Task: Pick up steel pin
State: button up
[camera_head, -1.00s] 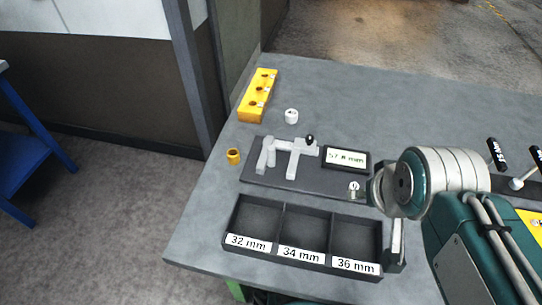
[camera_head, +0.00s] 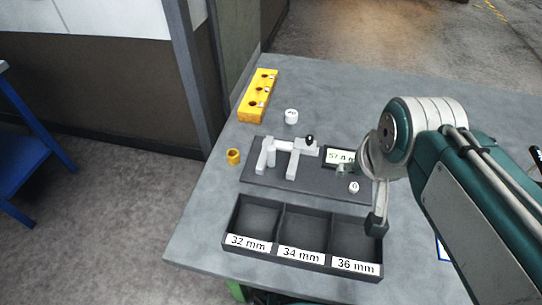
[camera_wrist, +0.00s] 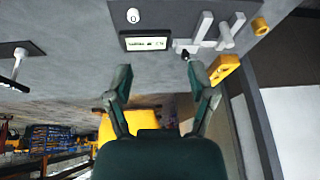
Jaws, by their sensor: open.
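No thing is plainly a steel pin. A small pale cylinder (camera_head: 291,116) stands alone on the table behind the gauge and may be it; it is not clear in the wrist view. The measuring gauge (camera_head: 291,160) has pale jaws, a black knob and a display (camera_head: 338,156) partly covered by my gripper; it also shows in the wrist view (camera_wrist: 208,38). My gripper (camera_wrist: 158,75) is open with nothing between its fingers. In the head view my gripper (camera_head: 360,196) hangs over the gauge plate's right end, near a round "0" button (camera_head: 354,187).
A bin (camera_head: 229,246) has compartments marked 32, 34 and 36 mm, all empty. A brass-coloured ring (camera_head: 233,156) stands left of the gauge. A yellow block with holes (camera_head: 258,98) is at the back left.

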jog(key=w+a+m+g, duration=0.3)
jog(key=w+a, duration=0.4)
jog(key=w, duration=0.3)
jog(key=m+g, duration=0.2)
send_near(271, 148)
jog(key=shift+s+d+f, duration=0.2)
jog(key=shift+d+f, duration=0.05)
jog(key=shift+f, duration=0.1)
jog(key=shift+a+f+m, duration=0.15)
jog(key=shift+m, duration=0.15)
notch_tip(271, 148, down, 5)
jog(key=shift+f, duration=0.15)
notch_tip(271, 148, down, 5)
jog(key=shift+w+a+f, duration=0.15)
jog(key=shift+a, duration=0.05)
grip_shut()
